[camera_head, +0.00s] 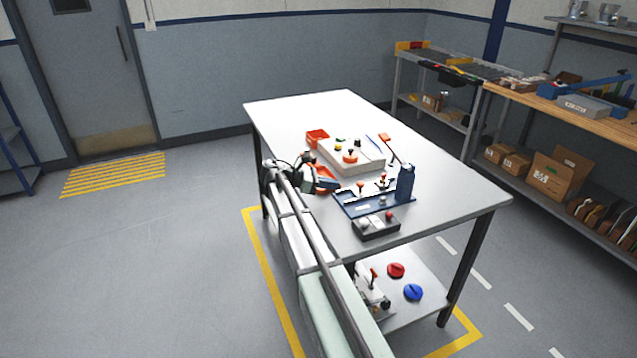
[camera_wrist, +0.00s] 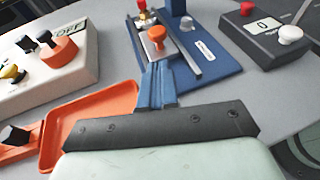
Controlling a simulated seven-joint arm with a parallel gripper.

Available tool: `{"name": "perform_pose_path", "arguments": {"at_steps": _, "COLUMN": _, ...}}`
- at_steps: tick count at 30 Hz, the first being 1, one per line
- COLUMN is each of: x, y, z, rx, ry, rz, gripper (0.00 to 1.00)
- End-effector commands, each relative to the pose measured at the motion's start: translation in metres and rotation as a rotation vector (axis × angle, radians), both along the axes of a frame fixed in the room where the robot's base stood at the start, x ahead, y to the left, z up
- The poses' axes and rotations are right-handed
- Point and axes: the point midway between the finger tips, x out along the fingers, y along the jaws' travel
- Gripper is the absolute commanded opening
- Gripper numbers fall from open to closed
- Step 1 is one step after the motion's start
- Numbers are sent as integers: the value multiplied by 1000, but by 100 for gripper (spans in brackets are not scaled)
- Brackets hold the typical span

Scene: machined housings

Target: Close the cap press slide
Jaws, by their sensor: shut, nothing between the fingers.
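The cap press (camera_head: 372,201) is a blue base with metal rails and a tall blue column (camera_head: 405,183), near the front of the white table. In the wrist view, the press (camera_wrist: 215,66) is at the top centre. In the head view my gripper (camera_head: 332,185) is just left of the press.
A dark control box (camera_head: 376,226) with red and white knobs stands in front of the press. A pale box (camera_head: 350,158) with an orange knob stands behind it. An orange tray (camera_wrist: 92,112) lies left of my fingers. The table's far left and right front are clear.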

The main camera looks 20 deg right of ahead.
Motion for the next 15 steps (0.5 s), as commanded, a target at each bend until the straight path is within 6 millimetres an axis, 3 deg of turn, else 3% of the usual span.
{"name": "perform_pose_path", "arguments": {"at_steps": 6, "x": -9, "y": -32, "z": -5, "rx": 0, "ry": 1, "rz": -2, "gripper": 0}}
{"name": "perform_pose_path", "arguments": {"at_steps": 15, "x": -14, "y": -51, "z": -5, "rx": 0, "ry": 0, "rz": 0, "gripper": 0}}
